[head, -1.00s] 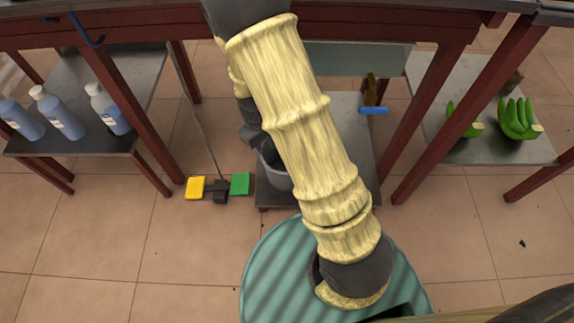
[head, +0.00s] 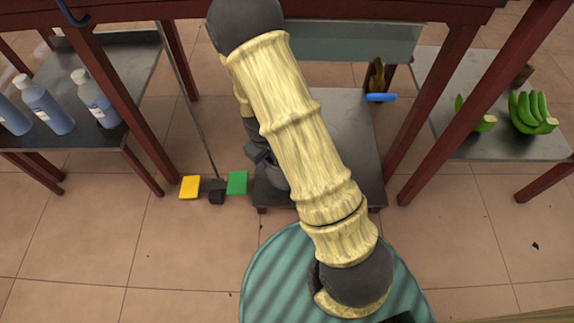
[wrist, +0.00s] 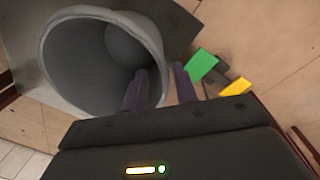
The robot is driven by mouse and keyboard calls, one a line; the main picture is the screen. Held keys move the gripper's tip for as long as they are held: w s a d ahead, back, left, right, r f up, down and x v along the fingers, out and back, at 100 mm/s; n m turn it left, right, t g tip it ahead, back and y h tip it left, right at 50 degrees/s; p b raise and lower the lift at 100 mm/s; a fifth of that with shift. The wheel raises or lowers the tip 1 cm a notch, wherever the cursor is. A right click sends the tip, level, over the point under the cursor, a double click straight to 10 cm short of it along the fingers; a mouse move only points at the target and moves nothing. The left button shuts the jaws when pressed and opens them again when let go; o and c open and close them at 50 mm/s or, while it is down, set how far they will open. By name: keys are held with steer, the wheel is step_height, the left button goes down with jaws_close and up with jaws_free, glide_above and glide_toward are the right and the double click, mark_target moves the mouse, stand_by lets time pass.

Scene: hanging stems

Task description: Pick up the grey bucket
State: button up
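The grey bucket (wrist: 95,60) fills the upper left of the wrist view, with its round mouth facing the camera. My gripper (wrist: 160,75) is at its rim in that view. One finger is inside the mouth and the other is outside the wall, with a gap between them. The fingers look open around the wall; contact cannot be told. In the head view my gripper is low over the left side of the low grey table (head: 337,145).
Yellow (head: 190,187) and green (head: 237,182) blocks lie on the floor left of the low table. Blue bottles (head: 47,108) stand on a left table, green bananas (head: 532,112) on a right one. A brown bottle (head: 377,75) and a blue object (head: 381,98) are behind.

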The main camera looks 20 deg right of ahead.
mark_target(270, 169)
step_height(270, 169, down, 6)
steer(key=b, duration=0.3)
steer(key=shift+w+d+r+b, duration=0.1)
steer(key=shift+d+b, duration=0.05)
steer(key=shift+b, duration=0.25)
steer(key=shift+r, duration=0.1)
steer(key=shift+c, duration=0.4)
jaws_close()
stand_by(1.1)
